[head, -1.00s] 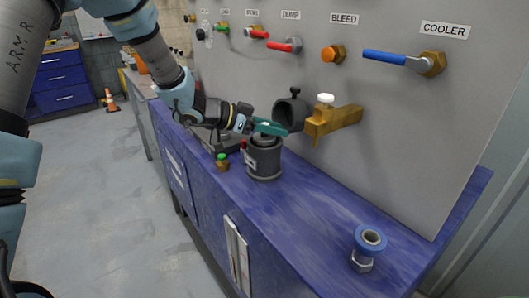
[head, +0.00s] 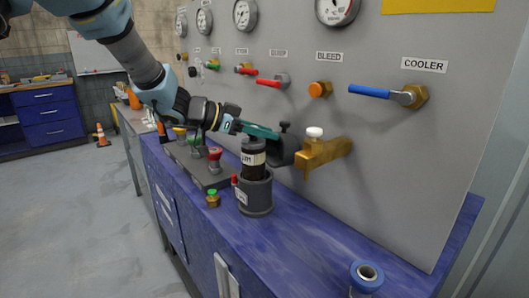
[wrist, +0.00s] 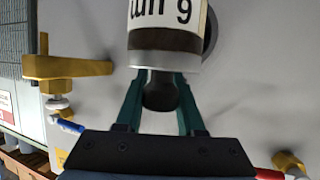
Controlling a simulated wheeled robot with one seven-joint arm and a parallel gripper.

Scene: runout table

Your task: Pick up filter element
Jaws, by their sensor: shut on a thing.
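The filter element (head: 253,163) is a dark cylinder with a white printed label band. It stands upright, partly out of the grey cylindrical housing (head: 256,198) on the blue bench. Its lower end is hidden by the housing rim or just at it; I cannot tell which. My gripper (head: 262,132) is shut on the top of the filter element. In the wrist view, the teal fingers of my gripper (wrist: 160,98) close around a dark knob, and the filter element (wrist: 165,40) shows its label and pale end band beyond them.
A dark fitting (head: 284,150) and a brass valve (head: 323,152) project from the panel just right of the filter element. A block with coloured knobs (head: 205,165) and a green-topped brass piece (head: 213,199) stand left. A blue roll-like part (head: 367,276) lies front right; bench between is clear.

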